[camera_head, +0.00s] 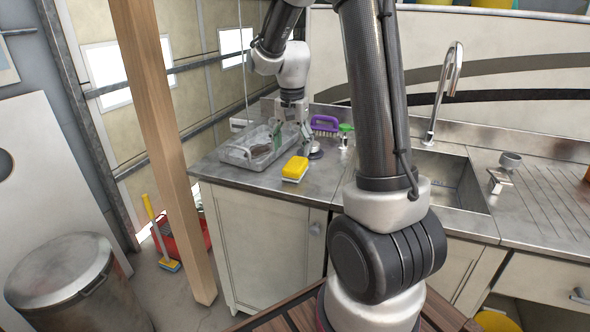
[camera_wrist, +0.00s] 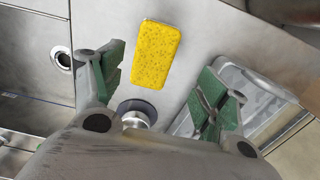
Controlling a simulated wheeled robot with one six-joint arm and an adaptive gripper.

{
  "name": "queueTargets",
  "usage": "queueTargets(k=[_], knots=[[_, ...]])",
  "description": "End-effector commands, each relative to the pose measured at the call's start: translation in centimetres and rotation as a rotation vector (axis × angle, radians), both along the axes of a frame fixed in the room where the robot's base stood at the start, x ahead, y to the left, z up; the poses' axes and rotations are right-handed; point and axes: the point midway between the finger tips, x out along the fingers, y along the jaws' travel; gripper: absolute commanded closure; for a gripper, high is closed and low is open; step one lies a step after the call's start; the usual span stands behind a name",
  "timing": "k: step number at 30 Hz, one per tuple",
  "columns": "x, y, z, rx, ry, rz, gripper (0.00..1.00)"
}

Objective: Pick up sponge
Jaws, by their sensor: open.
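The sponge (camera_head: 295,168) is a yellow block with a paler lower layer. It lies flat on the metal counter, near its front edge. In the wrist view the sponge (camera_wrist: 156,54) shows its speckled yellow top, between and beyond my fingers. My gripper (camera_head: 292,137) is open and empty, above the counter and behind the sponge in the head view. In the wrist view my gripper (camera_wrist: 162,70) has its green-padded fingers spread on either side, apart from the sponge.
A clear tray (camera_head: 233,155) with something in it stands left of the sponge. A small round metal item (camera_head: 315,153) is just behind it. A purple brush (camera_head: 325,124) and a green-topped item (camera_head: 346,129) stand farther back. The sink (camera_head: 440,176) and tap (camera_head: 445,85) are right.

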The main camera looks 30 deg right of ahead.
Motion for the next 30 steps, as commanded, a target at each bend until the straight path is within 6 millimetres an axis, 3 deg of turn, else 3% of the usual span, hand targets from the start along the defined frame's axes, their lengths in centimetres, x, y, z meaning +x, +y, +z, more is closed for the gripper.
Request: queueTargets(k=[13, 22, 23, 30], knots=[[-0.6, -0.7, -6.2, 0.0, 0.003, 0.001, 0.26], [-0.5, -0.7, -7.0, 0.0, 0.0, 0.002, 0.26], [-0.5, -0.7, -7.0, 0.0, 0.0, 0.002, 0.28], [-0.5, -0.7, -6.9, 0.0, 0.0, 0.002, 0.71]])
